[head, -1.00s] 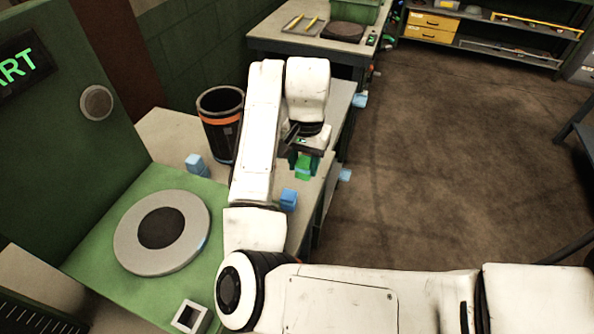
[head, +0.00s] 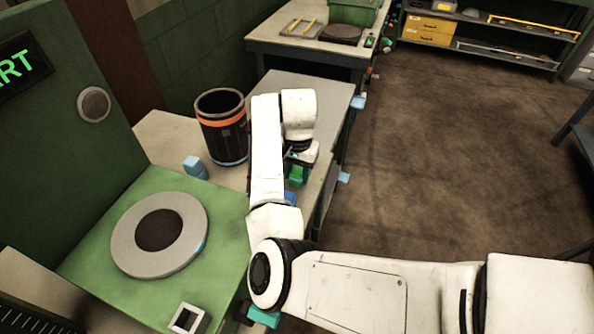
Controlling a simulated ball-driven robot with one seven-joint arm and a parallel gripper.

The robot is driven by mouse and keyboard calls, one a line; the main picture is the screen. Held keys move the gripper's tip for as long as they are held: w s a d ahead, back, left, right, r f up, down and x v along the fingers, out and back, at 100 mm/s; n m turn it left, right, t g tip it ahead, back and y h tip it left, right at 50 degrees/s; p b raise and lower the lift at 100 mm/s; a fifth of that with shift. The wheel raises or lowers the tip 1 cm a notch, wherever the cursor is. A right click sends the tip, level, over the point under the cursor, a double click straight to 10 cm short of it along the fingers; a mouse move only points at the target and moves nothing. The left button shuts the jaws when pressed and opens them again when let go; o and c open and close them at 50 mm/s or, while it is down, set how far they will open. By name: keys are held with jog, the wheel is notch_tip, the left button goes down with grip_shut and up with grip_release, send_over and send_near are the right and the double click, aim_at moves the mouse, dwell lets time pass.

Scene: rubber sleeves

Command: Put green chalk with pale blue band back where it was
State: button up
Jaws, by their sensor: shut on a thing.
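My gripper (head: 299,158) points down over the near part of the bench, right of the black bin. It is shut on a bright green piece (head: 296,176), which I take to be the green chalk. Its pale blue band cannot be made out at this size. My wrist hides its top. I cannot tell whether its lower end touches the bench top. A blue block (head: 290,199) shows just below it, partly hidden by my arm.
A black bin with an orange band (head: 222,127) and a light blue block (head: 195,166) stand to the left. A green machine bed with a round grey plate (head: 127,249) is at lower left. The grey bench top (head: 335,92) behind is clear. Open floor lies right.

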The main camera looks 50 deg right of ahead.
aim_at(298, 172)
jog(key=o, duration=0.9)
jog(key=shift+o, duration=0.2)
jog(key=shift+r, duration=0.1)
notch_tip(298, 172, up, 12)
jog(key=s+d+f+n+h, duration=0.3)
jog(key=s+f+n+h, duration=0.15)
jog(key=s+f, duration=0.5)
jog(key=s+a+f+n+y, duration=0.2)
jog(key=s+a+f+n, duration=0.2)
jog(key=s+a, duration=0.4)
jog(key=s+a+f+n+y, duration=0.2)
jog(key=s+a+f+n, duration=0.3)
jog(key=s+a, duration=0.3)
jog(key=shift+s+a+t, duration=0.4)
jog(key=shift+a, duration=0.55)
jog(key=shift+f, duration=0.1)
